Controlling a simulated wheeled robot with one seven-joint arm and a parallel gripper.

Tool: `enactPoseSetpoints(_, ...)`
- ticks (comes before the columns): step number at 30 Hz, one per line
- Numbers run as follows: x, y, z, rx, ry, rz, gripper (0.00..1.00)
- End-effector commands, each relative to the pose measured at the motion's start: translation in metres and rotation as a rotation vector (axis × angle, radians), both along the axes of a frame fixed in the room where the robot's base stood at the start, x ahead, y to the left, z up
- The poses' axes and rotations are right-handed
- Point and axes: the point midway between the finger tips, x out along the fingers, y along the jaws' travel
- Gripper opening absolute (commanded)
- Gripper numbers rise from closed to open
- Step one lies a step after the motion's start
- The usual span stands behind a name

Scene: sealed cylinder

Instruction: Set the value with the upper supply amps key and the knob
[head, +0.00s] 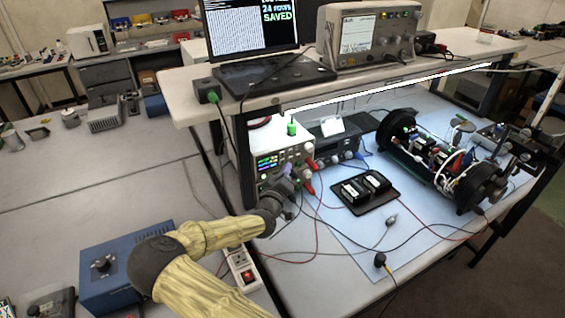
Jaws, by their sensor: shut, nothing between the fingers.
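A white bench power supply (282,138) stands under the raised shelf, its front panel facing me with a small lit display (266,163). My gripper (287,185) is shut and empty, close in front of the lower part of this panel. It hides some of the keys and the knob area, and I cannot tell whether it touches the panel. The amps key and the knob are too small to make out.
A dark instrument (337,141) stands to the right of the supply. A black tray (366,191) and an open cylinder assembly (440,150) lie on the blue mat. Loose cables cross the mat. A laptop (262,75) and an oscilloscope (368,35) stand on the shelf.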

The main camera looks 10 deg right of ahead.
Motion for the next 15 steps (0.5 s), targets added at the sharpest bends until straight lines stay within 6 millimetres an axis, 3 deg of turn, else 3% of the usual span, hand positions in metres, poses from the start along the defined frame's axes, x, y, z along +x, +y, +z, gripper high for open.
enactPoseSetpoints(15, 0.0065, 0.0022, -0.0012, 0.001, -0.001, 0.001, 0.0)
